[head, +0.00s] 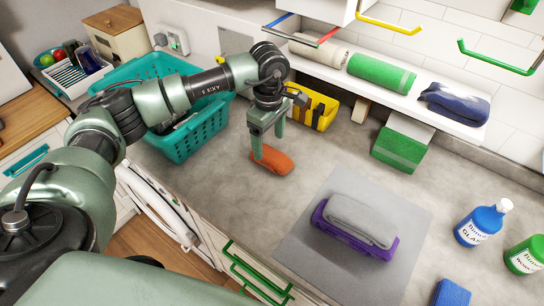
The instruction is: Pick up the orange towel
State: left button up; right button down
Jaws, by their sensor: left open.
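The orange towel (275,160) lies folded on the grey counter near the middle of the head view. My left gripper (267,150) points down over it. Its fingers are apart, with one at the towel's left end and the other seen above its far side. I cannot tell whether the fingers touch the towel. My right gripper is not in view.
A teal basket (185,143) stands left of the towel, behind my left arm. A yellow bin (325,112) is behind it. A grey and purple towel stack (355,225) lies on a grey mat (410,207) to the right. A shelf (400,97) overhangs behind.

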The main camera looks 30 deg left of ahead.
aim_at(270, 153)
pick_arm(q)
notch_tip(270, 153, down, 5)
jog(key=shift+d+r+p, duration=0.15)
jog(key=shift+r+p, duration=0.05)
jog(key=shift+p, duration=0.95)
jog(key=shift+f, duration=0.3)
jog(key=c, duration=1.5)
jog(key=shift+o, duration=0.2)
jog(key=shift+r, duration=0.1)
jog(key=shift+r+b, duration=0.3)
jog(key=shift+r, duration=0.3)
notch_tip(270, 153, up, 19)
jog(key=b, duration=0.4)
jog(key=shift+f+b, duration=0.15)
jog(key=shift+b, duration=0.15)
